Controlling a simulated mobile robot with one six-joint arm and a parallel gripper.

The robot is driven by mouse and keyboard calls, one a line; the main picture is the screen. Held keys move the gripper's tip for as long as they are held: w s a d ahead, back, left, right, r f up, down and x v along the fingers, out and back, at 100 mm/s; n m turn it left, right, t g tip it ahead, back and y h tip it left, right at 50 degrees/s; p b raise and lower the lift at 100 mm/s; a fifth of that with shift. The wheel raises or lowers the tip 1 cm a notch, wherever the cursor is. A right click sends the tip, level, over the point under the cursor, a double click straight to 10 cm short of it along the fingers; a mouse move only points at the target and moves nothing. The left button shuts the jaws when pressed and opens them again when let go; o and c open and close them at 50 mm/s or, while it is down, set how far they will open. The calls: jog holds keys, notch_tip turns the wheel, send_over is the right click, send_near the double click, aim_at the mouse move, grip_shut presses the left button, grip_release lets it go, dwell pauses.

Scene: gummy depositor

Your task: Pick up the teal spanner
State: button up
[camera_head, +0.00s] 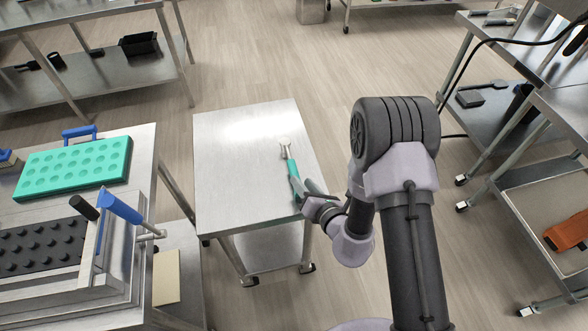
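The teal spanner (293,168) lies on or just above the small steel table, near its right edge. Its silver head points away toward the back, and its teal handle runs down toward my gripper. My gripper (305,187) is at the near end of the handle, over the table's right edge. Its fingers overlap the handle end in the picture. I cannot tell whether they touch it, are around it or are beside it.
The steel table (232,150) is otherwise bare. To the left, a bench holds a teal mould tray (75,166) and a dark mould (40,247) with blue-handled parts. On the right, a steel cart (545,175) holds an orange item (568,232). Open floor lies behind the table.

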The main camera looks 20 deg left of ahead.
aim_at(294, 172)
jog(key=b+x, duration=0.2)
jog(key=x, duration=0.4)
jog(key=shift+w+a, duration=0.3)
grip_shut()
dwell(0.9)
